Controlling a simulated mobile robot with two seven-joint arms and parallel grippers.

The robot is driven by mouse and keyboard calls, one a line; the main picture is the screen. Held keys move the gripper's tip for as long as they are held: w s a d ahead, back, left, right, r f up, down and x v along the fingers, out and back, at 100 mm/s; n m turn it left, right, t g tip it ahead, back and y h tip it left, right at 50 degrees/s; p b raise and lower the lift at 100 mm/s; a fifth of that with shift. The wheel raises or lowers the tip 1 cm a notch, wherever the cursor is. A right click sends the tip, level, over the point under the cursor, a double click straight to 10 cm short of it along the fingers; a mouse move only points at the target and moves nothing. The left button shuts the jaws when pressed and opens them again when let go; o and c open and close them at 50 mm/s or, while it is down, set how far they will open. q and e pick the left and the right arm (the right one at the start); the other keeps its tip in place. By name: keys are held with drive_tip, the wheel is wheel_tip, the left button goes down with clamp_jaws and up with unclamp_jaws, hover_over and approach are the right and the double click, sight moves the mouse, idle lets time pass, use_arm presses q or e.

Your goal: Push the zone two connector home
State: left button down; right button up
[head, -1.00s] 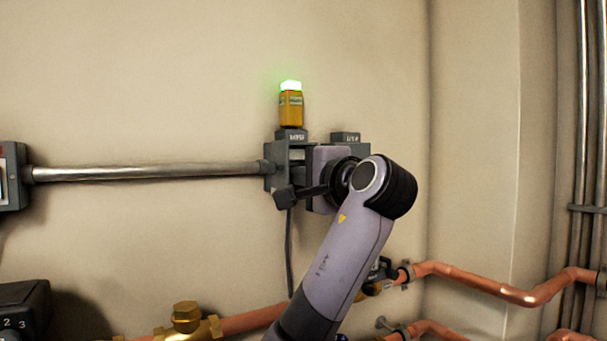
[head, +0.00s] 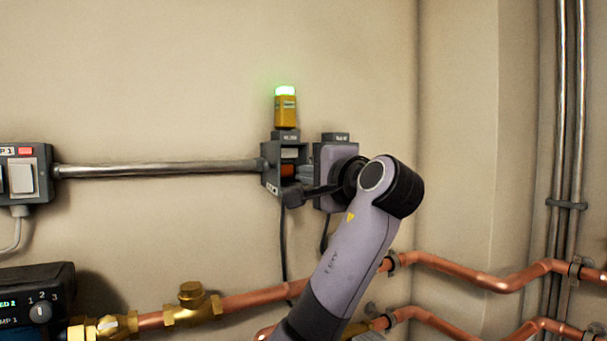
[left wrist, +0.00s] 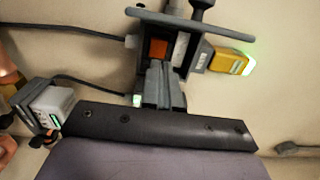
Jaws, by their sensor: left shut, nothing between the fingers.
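In the head view an open-fronted grey box (head: 267,181) is on the wall, with a yellow block with a lit green top (head: 286,108) above it. An orange part (head: 288,170) shows inside the box; it also shows in the left wrist view (left wrist: 158,49). I cannot read a zone label or tell whether this is the connector, nor how deep it sits. My left gripper (head: 306,173) is shut and empty, its fingertips at the box's open side, close to the orange part. Contact is unclear. In the left wrist view its fingers (left wrist: 158,82) are together. My right gripper is not in view.
A metal conduit (head: 160,169) runs left to a switch box (head: 28,175). A cable (head: 284,245) hangs below the grey box. Copper pipes (head: 455,268) and a brass valve (head: 190,306) lie below. Vertical pipes (head: 566,120) stand at the right. The wall above is clear.

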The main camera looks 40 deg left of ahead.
use_arm(q)
drive_tip(key=b+v, duration=0.1)
drive_tip(key=v, duration=0.7)
drive_tip(key=shift+f, duration=0.1)
